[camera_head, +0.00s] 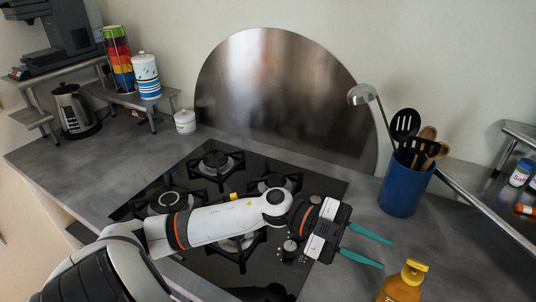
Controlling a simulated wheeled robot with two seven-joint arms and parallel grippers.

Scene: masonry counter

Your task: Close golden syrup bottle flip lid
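The golden syrup bottle (402,285) stands at the lower right of the head view, amber with a yellow cap, and its lower part is cut off by the frame edge. Its yellow lid (415,267) is at the top; I cannot tell clearly how far the flip part is raised. My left gripper (386,252) reaches in from the left over the hob. Its two teal fingers are spread apart with nothing between them. The fingertips are a little to the left of and beyond the bottle, apart from it. My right gripper is not in view.
A black gas hob (140,207) lies under my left arm. A blue utensil pot (403,192) with a ladle (362,94) and spoons stands behind the bottle. A metal shelf (524,131) with jars is at the right. Grey counter (465,240) is clear right of the bottle.

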